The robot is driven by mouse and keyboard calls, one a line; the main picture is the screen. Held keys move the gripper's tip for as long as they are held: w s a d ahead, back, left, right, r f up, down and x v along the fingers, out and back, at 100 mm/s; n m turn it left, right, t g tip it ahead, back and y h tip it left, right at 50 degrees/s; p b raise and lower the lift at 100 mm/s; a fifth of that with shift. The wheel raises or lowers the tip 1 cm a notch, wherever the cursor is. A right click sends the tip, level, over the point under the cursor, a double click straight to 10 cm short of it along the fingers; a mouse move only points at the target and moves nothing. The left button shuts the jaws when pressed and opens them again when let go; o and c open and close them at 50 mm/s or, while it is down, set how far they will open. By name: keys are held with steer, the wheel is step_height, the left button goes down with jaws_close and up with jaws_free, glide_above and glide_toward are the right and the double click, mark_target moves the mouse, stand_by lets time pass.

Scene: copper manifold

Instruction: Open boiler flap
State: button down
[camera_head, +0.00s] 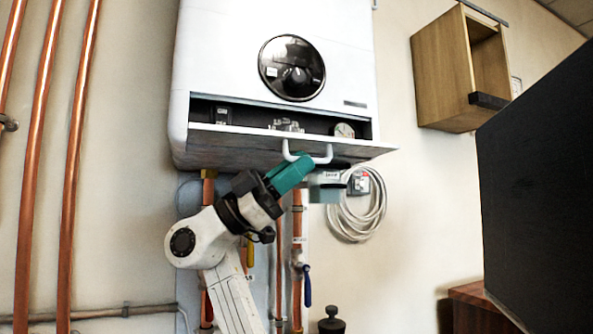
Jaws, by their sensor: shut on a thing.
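The white boiler (230,45) hangs on the wall, with a round dark control dial (292,68) on its front. Its flap (215,137) is hinged down and tilted outward, so a dark slot with a gauge (343,130) and a metal fitting shows behind it. A white handle (324,156) is on the flap. My gripper (297,166), with a teal body, is at the left part of the handle and shut on it. The fingertips are small here and partly hidden by the gripper body.
Copper pipes (38,150) run up the wall at the left, and more with valves stand below the boiler. A coiled pale hose (352,222) hangs at right. A wooden cabinet (445,75) and a large dark panel (540,190) are further right.

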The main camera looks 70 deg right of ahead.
steer(key=shift+w+d+f+m+y, duration=0.1)
steer(key=shift+d+f+m+y, duration=0.1)
steer(key=shift+m+y, duration=0.4)
steer(key=shift+m, duration=0.3)
steer(key=c, duration=1.2)
jaws_free()
steer(key=p+v, duration=0.2)
steer(key=v, duration=0.9)
steer(key=shift+p, duration=0.4)
